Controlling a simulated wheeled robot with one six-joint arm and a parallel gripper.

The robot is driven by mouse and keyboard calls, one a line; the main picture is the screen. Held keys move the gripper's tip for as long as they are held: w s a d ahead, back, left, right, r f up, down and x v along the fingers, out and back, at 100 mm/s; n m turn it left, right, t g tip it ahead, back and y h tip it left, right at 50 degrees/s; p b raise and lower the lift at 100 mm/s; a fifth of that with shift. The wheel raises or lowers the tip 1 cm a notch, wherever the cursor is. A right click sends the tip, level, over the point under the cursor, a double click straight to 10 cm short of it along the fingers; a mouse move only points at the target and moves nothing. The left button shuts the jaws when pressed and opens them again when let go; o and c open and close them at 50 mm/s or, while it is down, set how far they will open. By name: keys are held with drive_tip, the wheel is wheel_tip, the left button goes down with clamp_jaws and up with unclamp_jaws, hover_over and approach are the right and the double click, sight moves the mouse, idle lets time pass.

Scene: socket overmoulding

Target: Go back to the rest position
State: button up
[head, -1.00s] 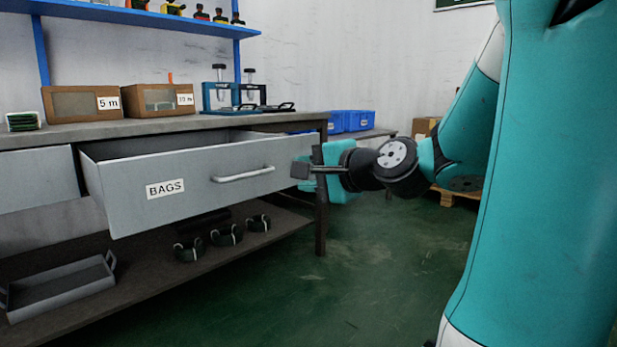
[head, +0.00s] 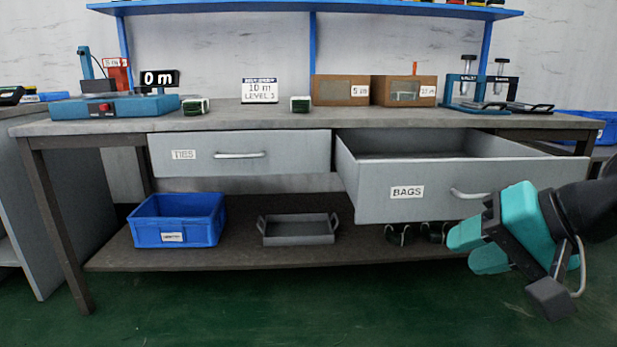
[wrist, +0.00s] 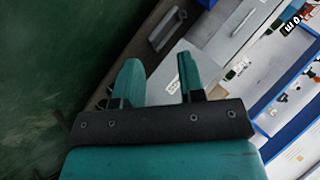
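My gripper (head: 464,249) is in front of the lower right part of the BAGS drawer in the head view, angled to the left. Its two teal fingers are apart with nothing between them, which also shows in the wrist view (wrist: 158,76). The grey BAGS drawer (head: 375,194) is pulled out from the bench, and its visible inside looks bare. Its curved handle (head: 469,194) is just above the fingers; I see no grip on it. The TIES drawer (head: 270,153) beside it is shut.
The workbench top (head: 240,123) carries cardboard boxes (head: 340,90), a blue cutting device (head: 115,106) and small presses (head: 463,90). A blue crate (head: 176,220) and a grey tray (head: 299,230) stand on the lower shelf. The green floor (head: 250,300) in front is clear.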

drive_tip(key=s+a+r+n+g+h+p, duration=0.25)
drive_tip(key=s+a+n+g+p, duration=0.4)
drive_tip(key=s+n, duration=0.5)
wheel_tip(320, 180, up, 38)
drive_tip(key=p, duration=3.7)
drive_tip(key=shift+s+a+r+g, duration=0.2)
drive_tip(key=shift+s+a+g, duration=0.1)
drive_tip(key=shift+a+g, duration=0.05)
